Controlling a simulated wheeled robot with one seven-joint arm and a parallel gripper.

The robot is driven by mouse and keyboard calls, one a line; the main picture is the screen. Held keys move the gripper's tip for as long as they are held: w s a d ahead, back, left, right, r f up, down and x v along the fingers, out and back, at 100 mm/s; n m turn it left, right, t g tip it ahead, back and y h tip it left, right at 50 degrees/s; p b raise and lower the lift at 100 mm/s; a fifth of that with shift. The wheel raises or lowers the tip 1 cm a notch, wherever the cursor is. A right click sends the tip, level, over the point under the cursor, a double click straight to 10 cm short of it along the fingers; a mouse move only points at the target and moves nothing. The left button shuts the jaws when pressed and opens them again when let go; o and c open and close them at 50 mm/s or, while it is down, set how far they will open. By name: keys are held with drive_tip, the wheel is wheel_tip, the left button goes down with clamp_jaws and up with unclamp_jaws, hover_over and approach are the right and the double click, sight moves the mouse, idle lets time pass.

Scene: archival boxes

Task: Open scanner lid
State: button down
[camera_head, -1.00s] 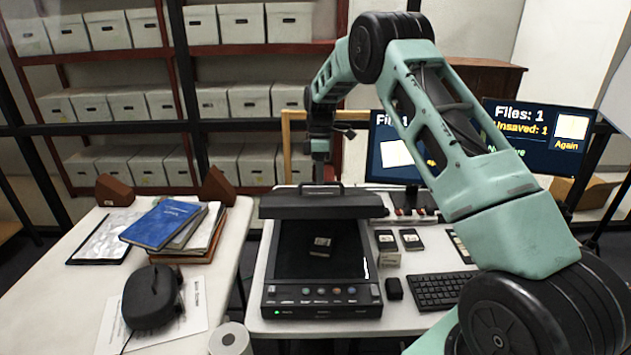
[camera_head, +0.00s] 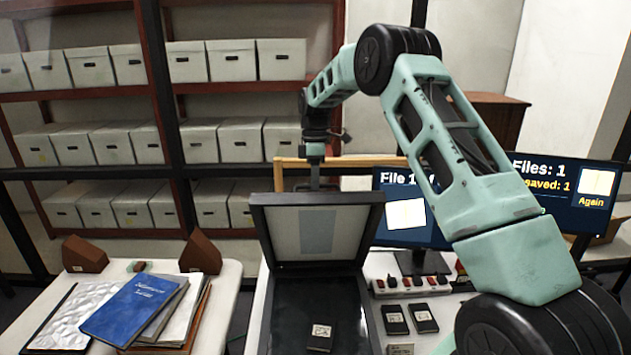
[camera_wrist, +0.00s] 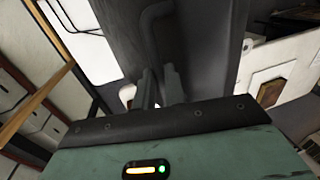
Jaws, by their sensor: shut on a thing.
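The scanner lid (camera_head: 352,228) stands raised at the back of the scanner (camera_head: 263,318). Its pale underside with a greyish-blue rectangle faces me. The scanner's dark glass bed is exposed, and a small black cartridge (camera_head: 320,337) with a white label lies on it. My gripper (camera_head: 316,183) is at the lid's top edge, partly hidden behind it. In the wrist view my gripper (camera_wrist: 160,88) has its fingers close together against the lid's dark outer side (camera_wrist: 200,40), at the lid's handle (camera_wrist: 150,25). The exact grip on the handle is hard to make out.
Two black cartridges (camera_head: 410,318) lie right of the scanner, before a power strip (camera_head: 410,284). Monitors (camera_head: 400,195) stand behind. A blue book (camera_head: 133,306) tops a stack on the left table. A wooden rail (camera_head: 345,161) runs close behind my gripper.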

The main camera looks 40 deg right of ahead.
drive_tip(key=shift+d+f, duration=0.15)
drive_tip(key=shift+f, duration=0.4)
drive_tip(key=c, duration=1.5)
unclamp_jaws()
drive_tip(key=shift+w+d, duration=0.1)
drive_tip(key=shift+w, duration=0.1)
drive_tip(key=shift+s+r, duration=0.1)
drive_tip(key=v, duration=1.7)
drive_tip(key=shift+r, duration=0.25)
